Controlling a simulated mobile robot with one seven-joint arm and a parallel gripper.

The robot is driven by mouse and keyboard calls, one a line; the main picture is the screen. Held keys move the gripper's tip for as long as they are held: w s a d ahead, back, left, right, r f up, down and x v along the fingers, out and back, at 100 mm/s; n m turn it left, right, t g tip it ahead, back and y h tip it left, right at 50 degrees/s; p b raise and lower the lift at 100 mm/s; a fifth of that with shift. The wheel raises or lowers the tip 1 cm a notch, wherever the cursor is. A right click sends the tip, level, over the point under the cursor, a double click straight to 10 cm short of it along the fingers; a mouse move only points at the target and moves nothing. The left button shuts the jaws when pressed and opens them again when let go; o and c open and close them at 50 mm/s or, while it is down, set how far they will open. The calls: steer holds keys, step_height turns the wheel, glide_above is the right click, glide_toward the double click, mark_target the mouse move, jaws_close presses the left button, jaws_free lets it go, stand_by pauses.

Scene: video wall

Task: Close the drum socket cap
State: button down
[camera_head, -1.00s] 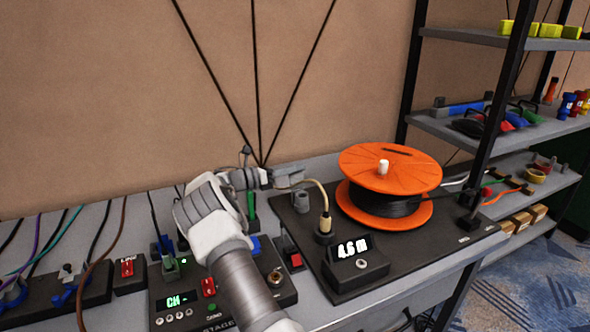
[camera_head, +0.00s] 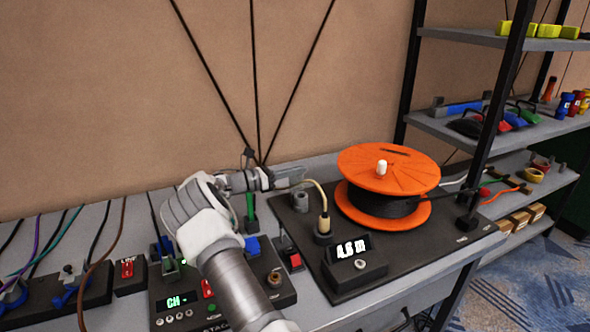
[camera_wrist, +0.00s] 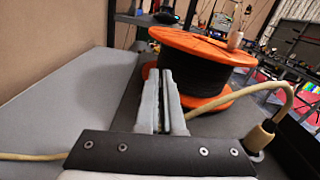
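The orange cable drum (camera_head: 388,170) stands on a dark base plate (camera_head: 440,238); it also shows in the wrist view (camera_wrist: 200,48). A beige plug (camera_head: 324,222) stands upright in a dark round socket (camera_head: 323,238) at the plate's left; the plug is at the right in the wrist view (camera_wrist: 258,136). I cannot make out a separate cap there. My gripper (camera_head: 302,173) is above the plate's back left, left of the drum. In the wrist view its fingers (camera_wrist: 163,62) lie together with no visible object between them. The beige cable (camera_wrist: 272,86) passes behind or below them.
A display box reading 4.6 m (camera_head: 355,262) sits in front of the socket. A small grey block (camera_head: 301,201) and a red switch (camera_head: 292,260) are left of it. A control box (camera_head: 190,305) is at front left. A shelf rack (camera_head: 475,125) stands right.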

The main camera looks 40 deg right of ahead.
steer(key=c, duration=1.1)
jaws_free()
steer(key=shift+o, duration=0.2)
steer(key=shift+r, duration=0.25)
step_height(320, 180, up, 4)
steer(key=shift+s+r+p, duration=0.1)
steer(key=shift+s+p, duration=0.05)
steer(key=shift+p, duration=0.75)
steer(key=s+d+r+p, duration=0.2)
steer(key=s+d+r, duration=0.3)
steer(key=s, duration=0.5)
steer(key=shift+r, duration=0.6)
steer(key=shift+d, duration=0.1)
